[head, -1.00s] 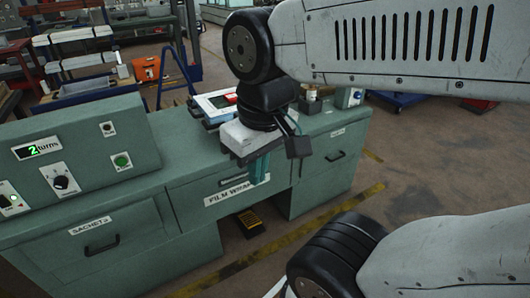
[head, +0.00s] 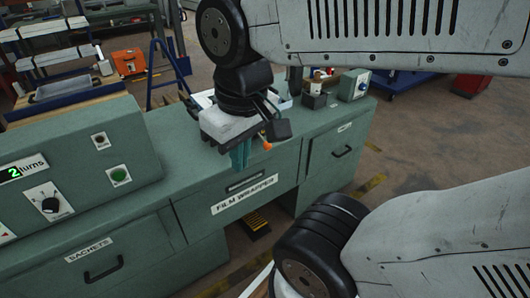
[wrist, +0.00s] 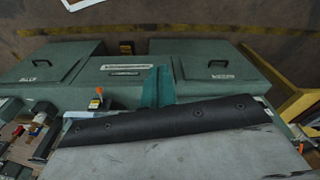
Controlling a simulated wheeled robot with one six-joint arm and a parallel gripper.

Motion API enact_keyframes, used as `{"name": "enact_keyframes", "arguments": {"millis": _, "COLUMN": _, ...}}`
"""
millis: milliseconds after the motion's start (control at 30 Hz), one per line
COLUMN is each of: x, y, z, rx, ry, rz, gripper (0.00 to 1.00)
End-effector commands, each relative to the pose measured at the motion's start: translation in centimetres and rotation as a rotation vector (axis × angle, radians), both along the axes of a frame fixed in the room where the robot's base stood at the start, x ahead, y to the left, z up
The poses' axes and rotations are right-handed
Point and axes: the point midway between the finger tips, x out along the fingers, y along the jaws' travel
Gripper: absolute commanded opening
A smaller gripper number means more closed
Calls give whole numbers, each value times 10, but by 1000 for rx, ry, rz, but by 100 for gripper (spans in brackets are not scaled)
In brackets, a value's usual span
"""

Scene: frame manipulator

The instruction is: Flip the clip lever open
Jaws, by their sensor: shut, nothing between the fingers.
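My gripper (head: 240,156) has teal fingers pressed together and empty, above the worktop over the film wrapper drawer (head: 245,195). In the wrist view the shut fingers (wrist: 157,86) point toward that drawer front. A small orange-tipped part (head: 267,146) shows just right of the fingers in the head view. In the wrist view the orange tip (wrist: 99,90) stands on a dark block left of the fingers, apart from them. It may be the clip lever; I cannot tell for sure. My wrist hides much of the worktop behind it.
A control panel with a "2 turns" display (head: 22,170) rises at left. Loose tools (wrist: 38,128) lie at left in the wrist view.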

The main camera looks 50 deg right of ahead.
Motion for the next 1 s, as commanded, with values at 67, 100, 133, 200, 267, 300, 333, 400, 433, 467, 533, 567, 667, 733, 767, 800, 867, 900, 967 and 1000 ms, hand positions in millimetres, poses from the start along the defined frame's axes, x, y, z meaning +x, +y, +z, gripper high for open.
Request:
{"name": "enact_keyframes", "arguments": {"millis": 67, "x": 0, "y": 0, "z": 0, "rx": 0, "ry": 0, "rz": 0, "gripper": 0}}
{"name": "enact_keyframes", "arguments": {"millis": 100, "x": 0, "y": 0, "z": 0, "rx": 0, "ry": 0, "rz": 0, "gripper": 0}}
{"name": "enact_keyframes", "arguments": {"millis": 133, "x": 0, "y": 0, "z": 0, "rx": 0, "ry": 0, "rz": 0, "gripper": 0}}
{"name": "enact_keyframes", "arguments": {"millis": 200, "x": 1, "y": 1, "z": -1, "rx": 7, "ry": 7, "rz": -5, "gripper": 0}}
{"name": "enact_keyframes", "arguments": {"millis": 267, "x": 3, "y": 2, "z": -3, "rx": 27, "ry": 26, "rz": -21, "gripper": 0}}
{"name": "enact_keyframes", "arguments": {"millis": 300, "x": 5, "y": 4, "z": -5, "rx": 48, "ry": 47, "rz": -38, "gripper": 0}}
{"name": "enact_keyframes", "arguments": {"millis": 333, "x": 7, "y": 7, "z": -7, "rx": 70, "ry": 66, "rz": -54, "gripper": 0}}
{"name": "enact_keyframes", "arguments": {"millis": 400, "x": 14, "y": 13, "z": -13, "rx": 139, "ry": 126, "rz": -108, "gripper": 0}}
{"name": "enact_keyframes", "arguments": {"millis": 433, "x": 18, "y": 16, "z": -16, "rx": 176, "ry": 156, "rz": -139, "gripper": 0}}
{"name": "enact_keyframes", "arguments": {"millis": 467, "x": 23, "y": 18, "z": -20, "rx": 218, "ry": 187, "rz": -173, "gripper": 0}}
{"name": "enact_keyframes", "arguments": {"millis": 533, "x": 37, "y": 25, "z": -27, "rx": 327, "ry": 263, "rz": -261, "gripper": 0}}
{"name": "enact_keyframes", "arguments": {"millis": 567, "x": 44, "y": 27, "z": -30, "rx": 377, "ry": 293, "rz": -303, "gripper": 0}}
{"name": "enact_keyframes", "arguments": {"millis": 667, "x": 69, "y": 31, "z": -39, "rx": 543, "ry": 384, "rz": -442, "gripper": 0}}
{"name": "enact_keyframes", "arguments": {"millis": 733, "x": 89, "y": 29, "z": -46, "rx": 662, "ry": 437, "rz": -543, "gripper": 0}}
{"name": "enact_keyframes", "arguments": {"millis": 767, "x": 98, "y": 27, "z": -49, "rx": 714, "ry": 458, "rz": -588, "gripper": 0}}
{"name": "enact_keyframes", "arguments": {"millis": 800, "x": 111, "y": 24, "z": -53, "rx": 784, "ry": 482, "rz": -649, "gripper": 0}}
{"name": "enact_keyframes", "arguments": {"millis": 867, "x": 130, "y": 16, "z": -60, "rx": 891, "ry": 515, "rz": -741, "gripper": 0}}
{"name": "enact_keyframes", "arguments": {"millis": 900, "x": 143, "y": 10, "z": -65, "rx": 962, "ry": 533, "rz": -804, "gripper": 0}}
{"name": "enact_keyframes", "arguments": {"millis": 967, "x": 163, "y": -3, "z": -75, "rx": 1070, "ry": 553, "rz": -900, "gripper": 0}}
{"name": "enact_keyframes", "arguments": {"millis": 1000, "x": 176, "y": -13, "z": -81, "rx": 1144, "ry": 564, "rz": -964, "gripper": 0}}
